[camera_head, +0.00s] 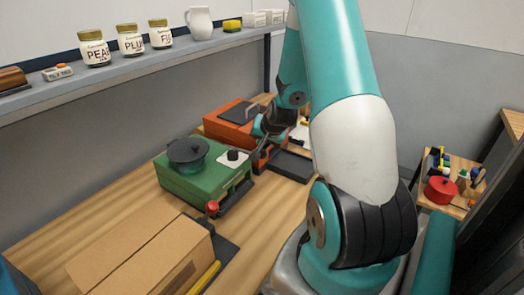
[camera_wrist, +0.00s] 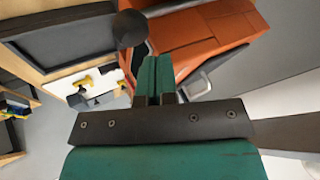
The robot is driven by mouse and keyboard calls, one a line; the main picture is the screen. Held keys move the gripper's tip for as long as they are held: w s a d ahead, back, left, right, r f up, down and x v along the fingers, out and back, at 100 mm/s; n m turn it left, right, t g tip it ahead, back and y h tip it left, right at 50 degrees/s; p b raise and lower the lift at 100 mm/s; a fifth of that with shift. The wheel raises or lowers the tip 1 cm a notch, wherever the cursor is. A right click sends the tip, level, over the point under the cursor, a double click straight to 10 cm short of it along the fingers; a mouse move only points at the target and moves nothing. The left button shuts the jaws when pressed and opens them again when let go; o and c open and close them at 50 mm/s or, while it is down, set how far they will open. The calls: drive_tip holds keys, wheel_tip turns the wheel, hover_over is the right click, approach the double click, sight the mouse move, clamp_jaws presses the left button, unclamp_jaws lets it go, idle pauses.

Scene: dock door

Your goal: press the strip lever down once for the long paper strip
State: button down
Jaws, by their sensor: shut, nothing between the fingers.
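An orange machine (camera_head: 222,133) with a dark panel on top stands on the bench and also shows in the wrist view (camera_wrist: 205,35). In the wrist view a dark ball-shaped knob (camera_wrist: 129,28) is in front of it, just beyond and left of my fingertips. My gripper (camera_wrist: 154,62) is shut with nothing in it; I cannot tell if it touches the knob. In the head view my wrist hides part of the orange machine's front. A green machine (camera_head: 190,185) has a black round top and a red-knobbed lever (camera_head: 212,207) at its front. No paper strip can be made out.
A cardboard box (camera_head: 140,250) stands at the near left. A shelf (camera_head: 120,78) with labelled jars runs along the wall. A side table (camera_head: 463,207) with a red pot is at the right.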

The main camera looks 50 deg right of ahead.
drive_tip(key=shift+f+b, duration=0.45)
drive_tip(key=shift+s, duration=0.1)
